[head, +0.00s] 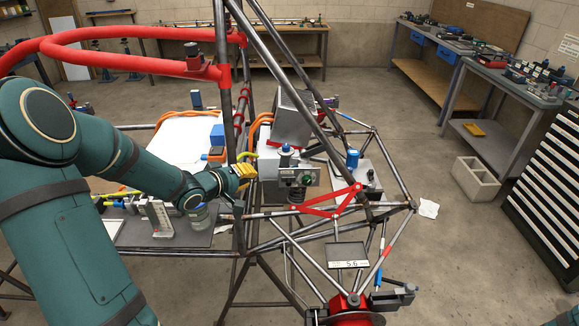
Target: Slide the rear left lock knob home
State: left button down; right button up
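My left arm comes in from the left, and its gripper (244,171) with yellow fingers is at the left side of a grey box with a panel (297,177) inside the tube chassis (235,120). The fingers are small here, and I cannot tell whether they are open, shut or touching anything. A blue-topped knob (286,150) stands upright just right of the gripper, above the panel. Another blue knob (352,158) stands farther right, on a grey block. I cannot tell which of these is the rear left lock knob. My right gripper is not in view.
Dark chassis tubes cross in front of and above the gripper. A tray (160,232) with a jar (197,210) and small parts sits below my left forearm. A concrete block (475,182) stands on open floor at right.

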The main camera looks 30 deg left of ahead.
pick_arm(q)
jog(key=b, duration=0.3)
send_near(287, 175)
jog(key=w+a, duration=0.2)
jog(key=w, duration=0.3)
jog(key=shift+w+d+f+b, duration=0.15)
jog(key=shift+d+f+b, duration=0.15)
jog(key=shift+d+f, duration=0.2)
jog(key=shift+w+d+f+b, duration=0.15)
jog(key=shift+d+f+b, duration=0.15)
jog(key=shift+d+f, duration=0.2)
jog(key=shift+w+d+f, duration=0.3)
jog(key=shift+d, duration=0.05)
